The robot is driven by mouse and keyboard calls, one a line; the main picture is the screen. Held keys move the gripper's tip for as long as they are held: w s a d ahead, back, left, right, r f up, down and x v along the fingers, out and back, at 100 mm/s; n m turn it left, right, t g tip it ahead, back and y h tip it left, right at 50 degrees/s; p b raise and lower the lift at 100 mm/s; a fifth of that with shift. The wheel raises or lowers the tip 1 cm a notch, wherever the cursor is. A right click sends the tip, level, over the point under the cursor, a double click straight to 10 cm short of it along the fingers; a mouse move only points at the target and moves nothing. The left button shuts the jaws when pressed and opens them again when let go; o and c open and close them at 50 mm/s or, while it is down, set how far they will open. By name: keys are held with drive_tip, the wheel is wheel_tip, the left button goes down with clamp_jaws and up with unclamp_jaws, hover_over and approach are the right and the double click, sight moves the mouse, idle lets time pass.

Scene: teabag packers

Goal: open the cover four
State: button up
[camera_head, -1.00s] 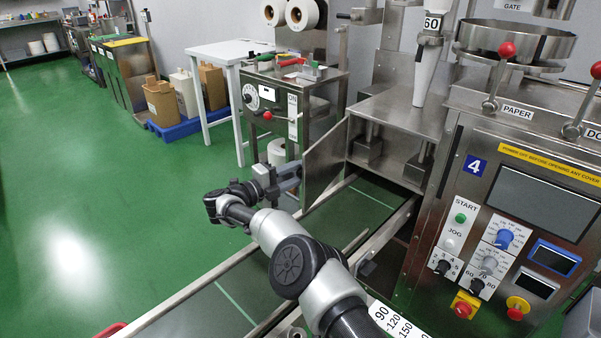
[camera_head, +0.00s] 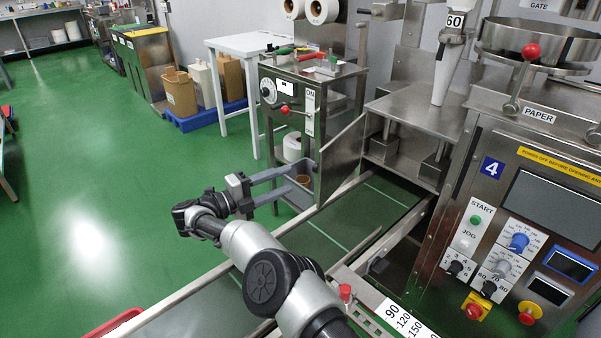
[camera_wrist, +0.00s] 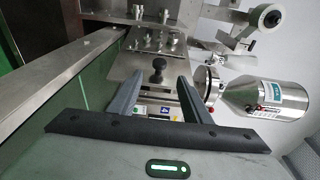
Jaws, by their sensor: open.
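The cover of machine four, a flat steel panel (camera_head: 342,162), stands swung out from the opening of the steel housing (camera_head: 415,120), left of the blue "4" label (camera_head: 491,168). My gripper (camera_head: 300,184) is left of the panel, fingers apart and pointing toward it. Nothing shows held. In the wrist view, my gripper (camera_wrist: 157,82) is open, with a steel plate bearing a black knob (camera_wrist: 159,70) seen between the fingers. I cannot tell if that plate is the cover.
A conveyor (camera_head: 345,225) runs below the cover. The control panel (camera_head: 520,230) is at right. A steel cabinet (camera_head: 300,110) with a red knob stands behind the cover. Green floor (camera_head: 120,190) lies free at left.

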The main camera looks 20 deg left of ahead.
drive_tip(key=v, duration=0.5)
drive_tip(key=shift+b, duration=0.3)
drive_tip(key=shift+c, duration=0.2)
